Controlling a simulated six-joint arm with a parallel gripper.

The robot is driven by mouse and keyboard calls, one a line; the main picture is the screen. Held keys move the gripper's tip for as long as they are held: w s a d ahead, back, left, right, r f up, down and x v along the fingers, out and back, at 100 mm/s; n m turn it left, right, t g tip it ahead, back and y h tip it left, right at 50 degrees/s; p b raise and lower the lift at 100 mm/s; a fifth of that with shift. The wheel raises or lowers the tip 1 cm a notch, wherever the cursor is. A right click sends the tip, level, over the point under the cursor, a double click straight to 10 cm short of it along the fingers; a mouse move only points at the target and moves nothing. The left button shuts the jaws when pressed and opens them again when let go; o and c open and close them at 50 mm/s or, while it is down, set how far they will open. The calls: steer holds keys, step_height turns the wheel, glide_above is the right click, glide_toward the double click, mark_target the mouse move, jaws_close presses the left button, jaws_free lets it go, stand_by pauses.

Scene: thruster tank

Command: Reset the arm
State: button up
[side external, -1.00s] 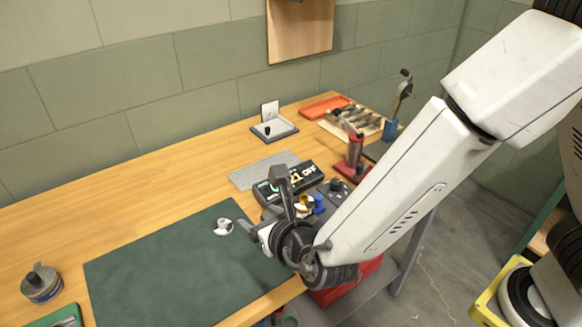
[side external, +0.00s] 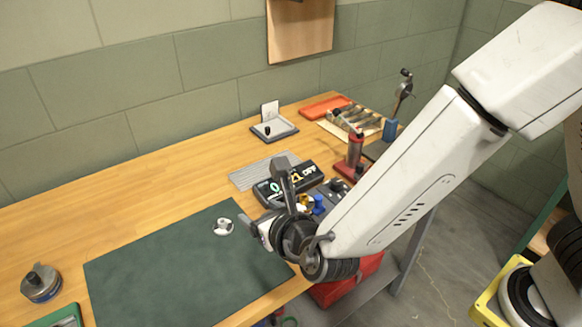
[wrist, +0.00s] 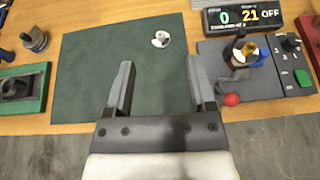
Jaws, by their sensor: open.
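My gripper (wrist: 161,88) is open and empty in the wrist view, its two grey fingers apart over the front part of the dark green mat (wrist: 85,75). In the side view my gripper (side external: 268,205) is at the mat's right end, partly hidden by my own wrist. A small round white and metal part (wrist: 161,39) lies on the mat beyond the fingertips. It also shows in the side view (side external: 223,226), left of my gripper, apart from it.
A grey control unit (wrist: 215,58) with a red knob and green button stands right of the mat, a digital display (wrist: 240,17) behind it. A green tray (wrist: 22,90) and a metal canister (wrist: 35,40) are at left. A red tool stand (side external: 353,160) is further back.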

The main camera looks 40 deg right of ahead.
steer(key=s+d+f+m+g, duration=0.1)
steer(key=s+d+m+g, duration=0.2)
steer(key=d+m, duration=0.5)
steer(key=s+d+f+m+g, duration=0.2)
steer(key=d+m, duration=0.7)
steer(key=m, duration=0.6)
steer(key=s+d+f+m+g, duration=0.1)
steer(key=s+d+m+g, duration=0.4)
steer(key=d+m, duration=0.4)
steer(key=m, duration=0.3)
steer(key=shift+f+m+g, duration=0.15)
steer(key=shift+m+g, duration=0.15)
steer(key=shift+g, duration=0.1)
